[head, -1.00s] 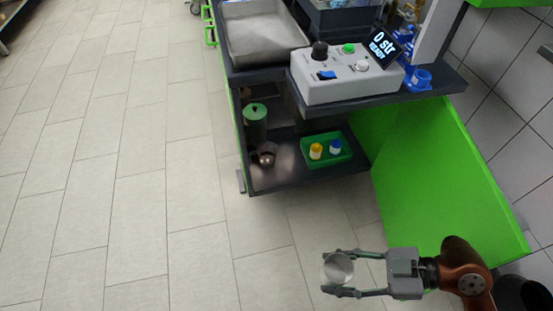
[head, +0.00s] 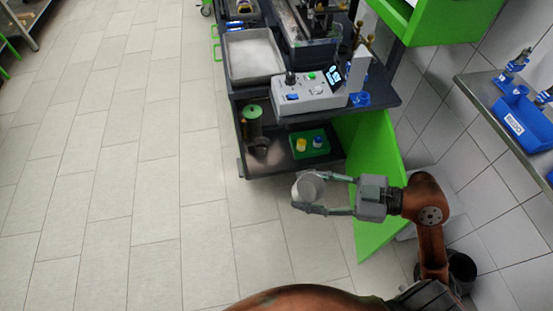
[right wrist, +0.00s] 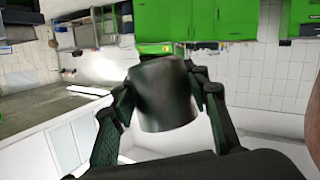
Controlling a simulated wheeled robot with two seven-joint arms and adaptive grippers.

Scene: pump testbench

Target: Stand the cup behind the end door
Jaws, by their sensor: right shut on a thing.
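The cup (head: 309,186) is a light grey metal cup, held between the fingers of my right gripper (head: 312,191) above the floor, in front of the bench's open end. In the right wrist view the cup (right wrist: 163,95) sits between both fingers and looks dark grey. The end door (head: 371,180) is a green panel standing open at the right of the bench. The lower compartment (head: 278,163) is open, with a dark shelf. My left gripper is not in view.
On the shelf stand a dark canister with a green lid (head: 253,113), a round metal piece (head: 259,146) and a green tray (head: 318,152) with a yellow and a blue bottle. A control box (head: 305,98) sits above. The floor at left is clear.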

